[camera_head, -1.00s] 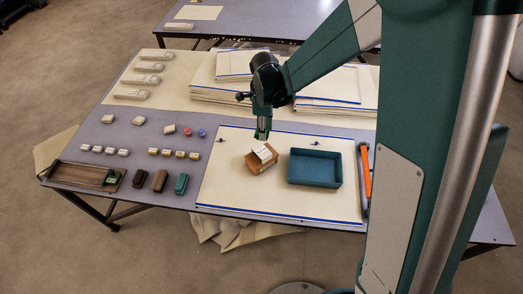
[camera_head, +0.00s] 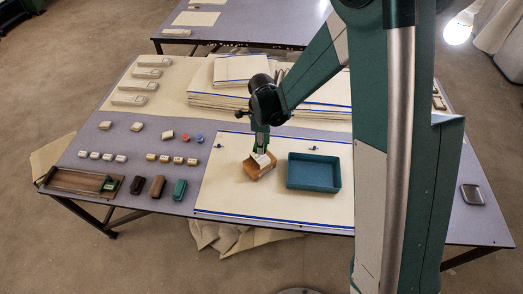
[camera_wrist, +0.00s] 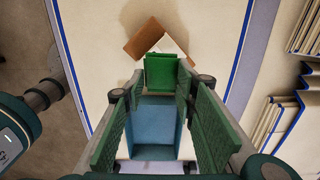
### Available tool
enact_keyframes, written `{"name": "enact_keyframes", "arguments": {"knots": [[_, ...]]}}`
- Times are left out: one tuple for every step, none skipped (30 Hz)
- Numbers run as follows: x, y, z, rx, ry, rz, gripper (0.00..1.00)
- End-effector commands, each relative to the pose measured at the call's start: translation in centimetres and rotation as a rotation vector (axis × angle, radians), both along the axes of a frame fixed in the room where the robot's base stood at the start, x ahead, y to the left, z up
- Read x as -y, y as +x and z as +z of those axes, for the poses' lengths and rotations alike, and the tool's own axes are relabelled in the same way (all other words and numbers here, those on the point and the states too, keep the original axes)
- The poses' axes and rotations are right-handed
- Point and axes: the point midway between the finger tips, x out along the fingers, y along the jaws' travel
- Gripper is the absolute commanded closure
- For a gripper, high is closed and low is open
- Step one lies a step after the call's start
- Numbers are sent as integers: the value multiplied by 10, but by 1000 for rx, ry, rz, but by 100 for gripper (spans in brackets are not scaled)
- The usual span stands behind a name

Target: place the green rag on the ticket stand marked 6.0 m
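My gripper (camera_head: 262,146) points down right at the small brown box (camera_head: 254,170) with a white card in it.
A teal tray (camera_head: 314,157) sits right of the box on a cream board (camera_head: 225,190). A wooden tray (camera_head: 75,180), dark blocks and rows of small pieces fill the left side. Stacked boards (camera_head: 218,99) stand behind my gripper. My arm hides part of the right side.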

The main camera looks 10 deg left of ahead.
Motion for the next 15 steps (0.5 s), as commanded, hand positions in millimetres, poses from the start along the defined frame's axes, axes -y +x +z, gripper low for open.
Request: {"name": "enact_keyframes", "arguments": {"knots": [[0, 0, 0, 0, 0, 0, 76], [0, 0, 0, 0, 0, 0, 76], [0, 0, 0, 0, 0, 0, 76], [0, 0, 0, 0, 0, 0, 76], [0, 0, 0, 0, 0, 0, 76], [0, 0, 0, 0, 0, 0, 76], [0, 0, 0, 0, 0, 0, 76], [0, 0, 0, 0, 0, 0, 76], [0, 0, -1, 0, 0, 0, 76], [0, 0, -1, 0, 0, 0, 76], [0, 0, -2, 0, 0, 0, 76], [0, 0, -4, 0, 0, 0, 76], [0, 0, -6, 0, 0, 0, 76], [0, 0, -8, 0, 0, 0, 76], [0, 0, -11, 0, 0, 0, 76]]}}
